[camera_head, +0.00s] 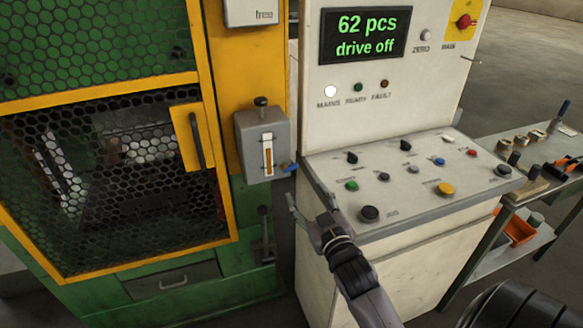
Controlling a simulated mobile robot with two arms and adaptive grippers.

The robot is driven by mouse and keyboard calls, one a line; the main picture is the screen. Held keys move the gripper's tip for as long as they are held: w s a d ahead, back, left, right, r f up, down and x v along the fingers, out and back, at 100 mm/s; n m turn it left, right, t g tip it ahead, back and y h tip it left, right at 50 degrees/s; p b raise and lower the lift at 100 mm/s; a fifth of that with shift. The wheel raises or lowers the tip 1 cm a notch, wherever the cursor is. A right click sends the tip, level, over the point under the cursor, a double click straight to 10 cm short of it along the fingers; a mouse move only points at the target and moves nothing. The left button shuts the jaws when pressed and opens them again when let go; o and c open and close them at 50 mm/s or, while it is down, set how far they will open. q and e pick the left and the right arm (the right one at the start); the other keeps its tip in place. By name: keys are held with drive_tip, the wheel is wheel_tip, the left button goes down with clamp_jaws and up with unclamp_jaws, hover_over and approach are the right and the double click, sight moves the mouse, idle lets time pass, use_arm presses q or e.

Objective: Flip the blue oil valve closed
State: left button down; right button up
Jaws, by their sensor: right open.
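The blue oil valve (290,168) is a small lever at the lower right of a grey oiler box (251,152) with an amber sight glass. The box is mounted on the yellow machine post. The lever looks roughly level and points right, though it is small in the picture. My right gripper (310,203) is open and empty in front of the control desk's left edge. In the picture its fingers point up, just below and slightly right of the valve, without visible contact. My left gripper is not in view.
A white control desk (405,185) with several knobs and buttons stands right of the valve. Its display (365,36) reads "62 pcs, drive off". The mesh guard door (115,175) with a handle is on the left. A workbench (495,210) with tools is at right.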

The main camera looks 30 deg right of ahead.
sight(292, 169)
drive_tip(key=p+x, duration=0.1)
drive_tip(key=x, duration=0.9)
drive_tip(key=shift+w+a, duration=0.1)
drive_tip(key=shift+w, duration=0.7)
drive_tip(key=shift+c, duration=0.2)
drive_tip(key=c, duration=1.1)
drive_tip(key=shift+d+m+p, duration=0.2)
drive_tip(key=shift+m+p, duration=0.5)
drive_tip(key=shift+m, duration=0.2)
drive_tip(key=shift+f+m, duration=0.15)
drive_tip(key=shift+m, duration=0.45)
drive_tip(key=o, duration=1.1)
drive_tip(key=shift+o, duration=0.2)
